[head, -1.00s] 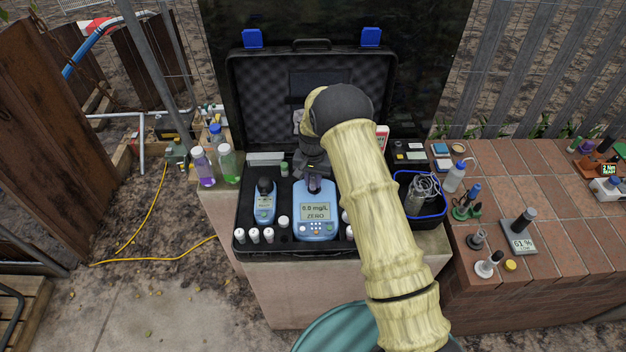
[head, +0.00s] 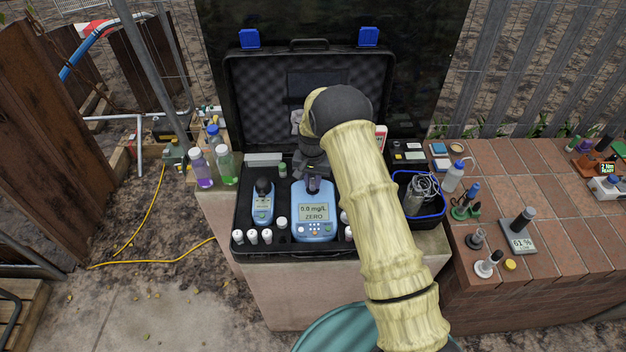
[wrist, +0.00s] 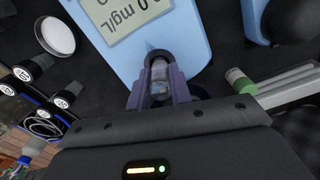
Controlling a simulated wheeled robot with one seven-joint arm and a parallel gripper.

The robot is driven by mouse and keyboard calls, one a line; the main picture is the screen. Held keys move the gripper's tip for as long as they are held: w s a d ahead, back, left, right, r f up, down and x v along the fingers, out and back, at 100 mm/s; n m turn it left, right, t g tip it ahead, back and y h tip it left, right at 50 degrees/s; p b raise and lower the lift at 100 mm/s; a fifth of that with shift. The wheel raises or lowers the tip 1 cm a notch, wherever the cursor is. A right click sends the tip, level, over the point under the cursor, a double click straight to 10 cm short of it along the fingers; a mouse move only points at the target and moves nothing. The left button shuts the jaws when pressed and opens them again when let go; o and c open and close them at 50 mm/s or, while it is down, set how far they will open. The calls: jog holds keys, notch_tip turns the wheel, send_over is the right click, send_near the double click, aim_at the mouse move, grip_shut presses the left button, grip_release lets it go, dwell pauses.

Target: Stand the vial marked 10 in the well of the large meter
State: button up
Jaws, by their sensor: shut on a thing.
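The large meter (head: 315,228) is the light blue box in the open case, its screen reading 0.0 mg/L and ZERO; part of it shows in the wrist view (wrist: 120,60). My gripper (wrist: 160,92) is shut on a small clear vial (wrist: 160,72), held between its purple fingers at the meter's well end. The fingers hide the well and most of the vial, so I cannot tell how deep the vial sits. No mark on it is readable.
A smaller blue meter (head: 263,208) stands to the left in the case (head: 238,190). Several white-capped vials (head: 252,237) line the case's front. A green-capped vial (head: 283,170) stands behind. A blue-rimmed bin (head: 428,215) is on the right.

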jog(key=shift+f+b, duration=0.6)
jog(key=shift+f, duration=0.35)
jog(key=o, duration=0.9)
jog(key=shift+o, duration=0.2)
jog(key=shift+r, duration=0.1)
jog(key=shift+r+p, duration=1.85)
jog(key=shift+r, duration=1.6)
